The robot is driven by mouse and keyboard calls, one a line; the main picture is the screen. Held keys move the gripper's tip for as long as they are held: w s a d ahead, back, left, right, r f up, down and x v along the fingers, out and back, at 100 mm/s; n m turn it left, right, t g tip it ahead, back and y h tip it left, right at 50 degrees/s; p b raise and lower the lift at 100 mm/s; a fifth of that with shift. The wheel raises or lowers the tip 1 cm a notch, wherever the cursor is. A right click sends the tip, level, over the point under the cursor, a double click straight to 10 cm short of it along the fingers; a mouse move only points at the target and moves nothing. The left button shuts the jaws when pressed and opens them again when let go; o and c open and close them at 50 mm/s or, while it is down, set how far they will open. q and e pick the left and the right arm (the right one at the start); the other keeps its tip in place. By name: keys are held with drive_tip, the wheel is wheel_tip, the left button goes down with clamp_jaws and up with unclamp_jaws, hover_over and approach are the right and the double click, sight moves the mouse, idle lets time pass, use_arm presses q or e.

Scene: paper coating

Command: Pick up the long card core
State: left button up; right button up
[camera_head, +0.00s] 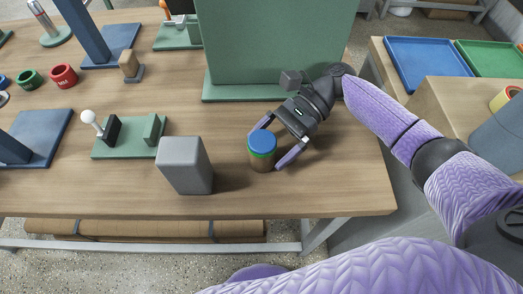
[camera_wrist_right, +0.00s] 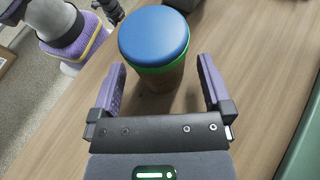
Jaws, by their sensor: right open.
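A short upright cylinder with a brown body, a green band and a blue top (camera_head: 262,150) stands on the table near the front edge. It also shows in the right wrist view (camera_wrist_right: 155,40). I cannot tell for sure whether it is the card core. My right gripper (camera_head: 270,145) is open, with one finger on each side of the cylinder and gaps visible in the wrist view (camera_wrist_right: 165,80). A long brown roll (camera_head: 145,230) lies under the table. My left gripper is not in view.
A grey block (camera_head: 184,165) stands just left of the cylinder. A green fixture with a white knob (camera_head: 130,137) is farther left. A large green panel (camera_head: 270,45) rises behind. Red (camera_head: 63,77) and green (camera_head: 29,80) rings lie at far left. The front right tabletop is clear.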

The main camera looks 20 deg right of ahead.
drive_tip(key=shift+s+a+f, duration=0.25)
drive_tip(key=shift+s+a, duration=0.05)
drive_tip(key=shift+a, duration=0.25)
drive_tip(key=shift+r, duration=0.1)
drive_tip(key=c, duration=1.2)
